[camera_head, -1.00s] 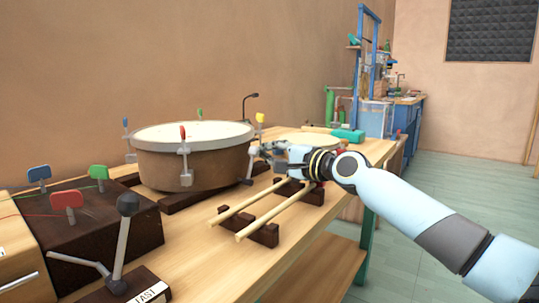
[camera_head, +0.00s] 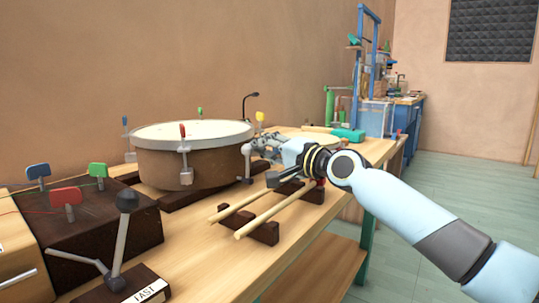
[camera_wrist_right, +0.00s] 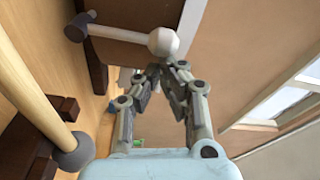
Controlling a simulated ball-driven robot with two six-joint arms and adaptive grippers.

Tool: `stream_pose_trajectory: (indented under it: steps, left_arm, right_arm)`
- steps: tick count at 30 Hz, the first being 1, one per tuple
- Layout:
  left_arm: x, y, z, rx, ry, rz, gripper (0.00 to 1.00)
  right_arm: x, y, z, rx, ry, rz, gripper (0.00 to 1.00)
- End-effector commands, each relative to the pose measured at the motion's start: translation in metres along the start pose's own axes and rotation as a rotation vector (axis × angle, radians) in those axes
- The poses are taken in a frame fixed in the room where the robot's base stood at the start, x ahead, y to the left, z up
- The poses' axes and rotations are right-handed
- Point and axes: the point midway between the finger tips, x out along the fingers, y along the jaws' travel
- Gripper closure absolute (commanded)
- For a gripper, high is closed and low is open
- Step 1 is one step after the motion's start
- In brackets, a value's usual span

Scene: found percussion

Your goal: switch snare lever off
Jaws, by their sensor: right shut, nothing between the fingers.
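The snare drum (camera_head: 195,165) stands on the bench with a pale head and a brown shell. Its lever (camera_head: 246,165) is on the right side of the shell, upright, with the knob up. In the right wrist view the lever (camera_wrist_right: 120,35) shows a dark pivot at left and a pale round knob at right. My right gripper (camera_head: 256,146) is at the drum's right side, close to the knob. In the wrist view the gripper's tips (camera_wrist_right: 160,70) meet, shut and empty, just by the knob. Whether they touch it is unclear. My left gripper is out of view.
Two wooden sticks (camera_head: 262,212) lie on dark rests below my right arm. A teal object (camera_head: 348,135) lies farther back. Open floor is at right.

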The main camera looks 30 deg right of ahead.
Motion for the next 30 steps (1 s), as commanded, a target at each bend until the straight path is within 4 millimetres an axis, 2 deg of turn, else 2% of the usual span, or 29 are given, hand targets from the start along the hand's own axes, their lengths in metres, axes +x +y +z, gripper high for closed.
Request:
stream_pose_trajectory:
  steps: [5, 10, 14, 21, 30]
  left_arm:
    - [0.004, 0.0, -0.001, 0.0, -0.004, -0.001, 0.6]
    - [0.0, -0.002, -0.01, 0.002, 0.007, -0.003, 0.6]
    - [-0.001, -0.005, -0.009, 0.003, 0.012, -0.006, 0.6]
    - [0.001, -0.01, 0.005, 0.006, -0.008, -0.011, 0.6]
    - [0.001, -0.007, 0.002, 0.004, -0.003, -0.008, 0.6]
  right_arm:
    - [-0.001, -0.005, 0.01, -0.131, 0.0, -0.02, 1.0]
    - [-0.002, -0.01, 0.016, -0.224, 0.0, -0.033, 1.0]
    - [-0.003, -0.013, 0.02, -0.22, 0.0, -0.033, 1.0]
    - [-0.004, -0.014, 0.024, -0.218, 0.0, -0.032, 1.0]
    - [-0.004, -0.013, 0.024, -0.218, 0.0, -0.032, 1.0]
